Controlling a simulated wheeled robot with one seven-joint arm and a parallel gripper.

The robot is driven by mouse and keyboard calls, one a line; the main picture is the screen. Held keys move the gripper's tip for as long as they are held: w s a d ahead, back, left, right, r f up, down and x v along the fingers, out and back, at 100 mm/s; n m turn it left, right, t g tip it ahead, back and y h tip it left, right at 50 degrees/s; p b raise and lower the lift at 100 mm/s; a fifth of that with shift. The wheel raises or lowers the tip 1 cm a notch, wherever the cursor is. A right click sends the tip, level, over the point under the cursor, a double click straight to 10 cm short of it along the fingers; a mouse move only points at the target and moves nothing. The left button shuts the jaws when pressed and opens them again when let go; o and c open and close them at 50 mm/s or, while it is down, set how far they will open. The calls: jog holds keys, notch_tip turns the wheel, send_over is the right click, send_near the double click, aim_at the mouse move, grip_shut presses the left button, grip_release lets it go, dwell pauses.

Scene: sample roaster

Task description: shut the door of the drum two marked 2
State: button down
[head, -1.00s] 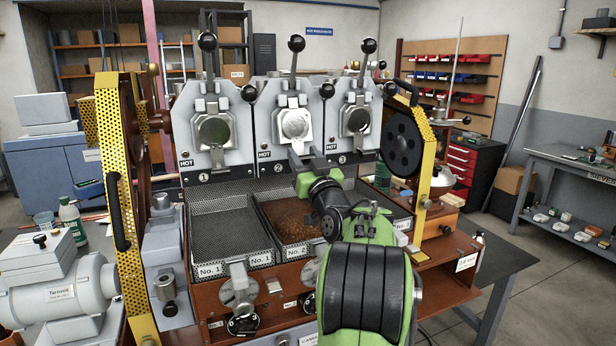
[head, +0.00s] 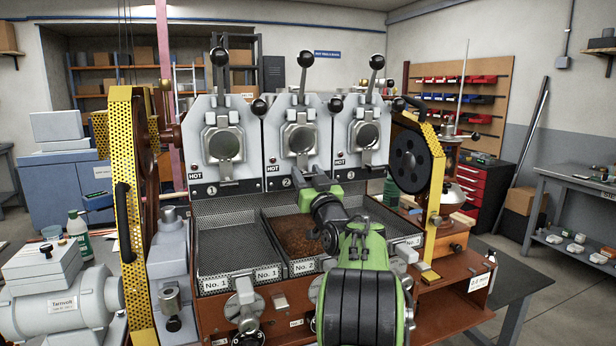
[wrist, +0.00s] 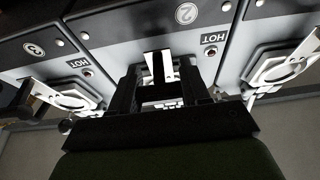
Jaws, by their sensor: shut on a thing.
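The drum two door (head: 300,139) is the round grey disc on the middle front plate, above the plate's 2 label (head: 287,182). It looks nearly flat against the plate, but I cannot tell whether it is fully flush. My gripper (head: 309,179) is at the door's lower edge and hides part of it. In the wrist view, my gripper (wrist: 163,92) has its dark fingers on either side of a pale metal piece below the upside-down 2 label (wrist: 186,13). This piece appears to be the door's handle; its grip is mostly hidden.
Drum one's door (head: 224,144) and drum three's door (head: 366,136) stand either side. Black-knobbed levers, including the middle one (head: 305,60), rise above. Yellow guards (head: 431,200) flank the machine.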

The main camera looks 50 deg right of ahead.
jog(key=c, duration=0.7)
grip_release()
jog(key=shift+w, duration=0.2)
jog(key=s+a+b, duration=0.1)
jog(key=s+a, duration=0.2)
jog(key=s, duration=0.3)
jog(key=s+a+f+b, duration=0.1)
jog(key=s+a+b, duration=0.1)
jog(key=s+a, duration=0.2)
jog(key=s, duration=0.3)
jog(key=shift+a, duration=0.25)
jog(key=s+a+r+p, duration=0.2)
jog(key=s+r+p, duration=0.1)
jog(key=r, duration=0.3)
jog(key=shift+s+a+p, duration=0.3)
jog(key=shift+s+p, duration=0.05)
jog(key=shift+s, duration=0.25)
